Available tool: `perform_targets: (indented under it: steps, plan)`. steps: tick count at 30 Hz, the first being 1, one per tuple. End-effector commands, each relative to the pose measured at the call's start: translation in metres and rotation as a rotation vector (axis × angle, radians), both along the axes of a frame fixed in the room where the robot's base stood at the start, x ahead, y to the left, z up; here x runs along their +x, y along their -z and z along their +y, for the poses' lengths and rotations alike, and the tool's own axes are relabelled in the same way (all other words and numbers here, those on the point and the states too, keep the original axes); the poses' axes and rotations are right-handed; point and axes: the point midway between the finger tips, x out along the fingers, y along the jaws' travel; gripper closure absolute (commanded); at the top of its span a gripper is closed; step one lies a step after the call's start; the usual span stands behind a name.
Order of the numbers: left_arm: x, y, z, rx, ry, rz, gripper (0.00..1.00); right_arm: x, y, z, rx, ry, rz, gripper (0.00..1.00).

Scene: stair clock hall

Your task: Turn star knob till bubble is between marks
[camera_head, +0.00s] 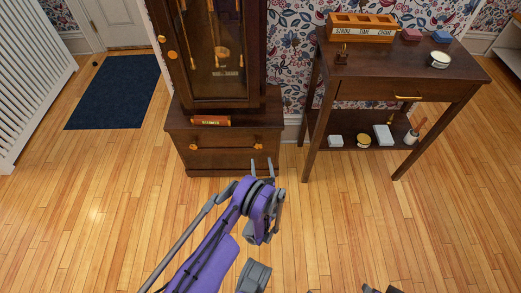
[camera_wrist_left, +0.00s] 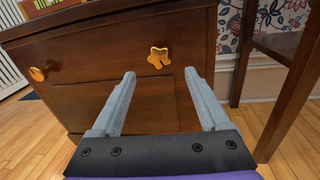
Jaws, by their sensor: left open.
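The star knob (camera_head: 258,139) is orange and sits on the right of the front of the clock's dark wooden base (camera_head: 221,160). It also shows in the left wrist view (camera_wrist_left: 158,57), lobed, ahead of the fingers. My left gripper (camera_head: 262,166) is open and empty. Its two grey fingers (camera_wrist_left: 160,95) point at the base front, below and short of the star knob, apart from it. My right gripper does not show clearly.
A round orange knob (camera_head: 193,147) is on the left of the base. The tall clock case (camera_head: 216,50) stands above. A side table (camera_head: 420,72) with small items is at right, its leg near my gripper. A blue mat (camera_head: 113,92) lies left. The floor in front is clear.

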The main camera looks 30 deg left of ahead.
Motion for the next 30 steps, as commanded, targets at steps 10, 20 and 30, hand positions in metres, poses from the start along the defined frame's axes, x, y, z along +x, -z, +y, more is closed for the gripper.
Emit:
perform_targets:
  steps: [10,20,30]
  plan:
    - [0.051,0.000,0.042,-0.002,-0.003,-0.001,0.21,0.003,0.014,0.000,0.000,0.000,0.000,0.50]
    - [0.068,0.000,0.055,-0.003,-0.001,-0.001,0.21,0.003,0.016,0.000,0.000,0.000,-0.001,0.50]
    - [0.068,0.000,0.055,-0.003,-0.001,-0.001,0.46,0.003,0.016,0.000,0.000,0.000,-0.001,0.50]
